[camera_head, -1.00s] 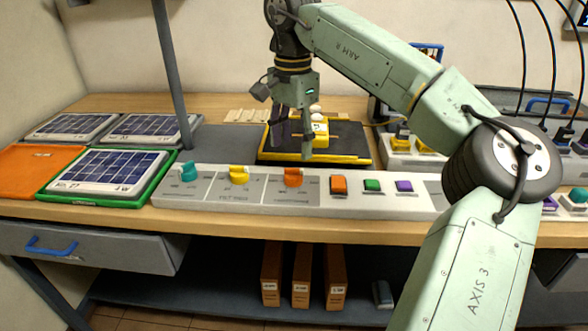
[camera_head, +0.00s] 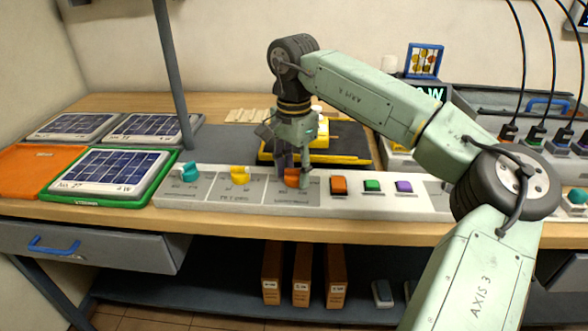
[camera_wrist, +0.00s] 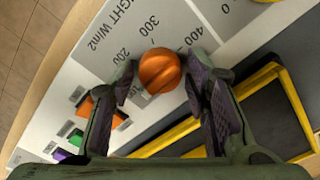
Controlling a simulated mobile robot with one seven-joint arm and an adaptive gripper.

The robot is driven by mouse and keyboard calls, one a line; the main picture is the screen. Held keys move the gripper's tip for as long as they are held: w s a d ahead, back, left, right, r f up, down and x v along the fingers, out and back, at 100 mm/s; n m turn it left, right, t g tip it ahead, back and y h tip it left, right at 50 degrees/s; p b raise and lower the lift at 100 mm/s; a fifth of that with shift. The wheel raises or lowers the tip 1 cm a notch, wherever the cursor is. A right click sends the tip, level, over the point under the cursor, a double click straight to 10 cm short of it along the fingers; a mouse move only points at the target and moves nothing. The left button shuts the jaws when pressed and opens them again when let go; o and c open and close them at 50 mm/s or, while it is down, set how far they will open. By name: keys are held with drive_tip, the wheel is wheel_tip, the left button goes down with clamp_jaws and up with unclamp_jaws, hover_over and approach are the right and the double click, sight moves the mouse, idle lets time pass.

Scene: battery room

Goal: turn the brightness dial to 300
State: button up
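The brightness dial is an orange knob (camera_head: 291,177) on the long pale control panel (camera_head: 222,194). In the wrist view the knob (camera_wrist: 160,70) is in the middle, with printed marks 200, 300 and 400 around its far side and "W/m2" lettering beside them. Its pointer direction is hard to read. My gripper (camera_head: 291,181) is down at the knob in the head view and partly hides it. In the wrist view my gripper (camera_wrist: 161,88) is open, one finger either side of the knob, with visible gaps between.
A yellow dial (camera_head: 240,175) and a teal dial (camera_head: 189,172) stand left of the orange one. Orange (camera_head: 338,186), green (camera_head: 372,186) and purple (camera_head: 404,187) buttons are to its right. A black tray with yellow edging (camera_head: 350,159) lies behind the panel.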

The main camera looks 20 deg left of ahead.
drive_tip(key=c, duration=0.8)
drive_tip(key=shift+m, duration=0.3)
drive_tip(key=m, duration=1)
drive_tip(key=shift+m+b, duration=0.3)
drive_tip(key=shift+b, duration=0.05)
drive_tip(key=m, duration=0.6)
drive_tip(key=shift+b, duration=0.4)
drive_tip(key=m+b, duration=0.1)
drive_tip(key=m, duration=0.5)
drive_tip(key=shift+m, duration=0.4)
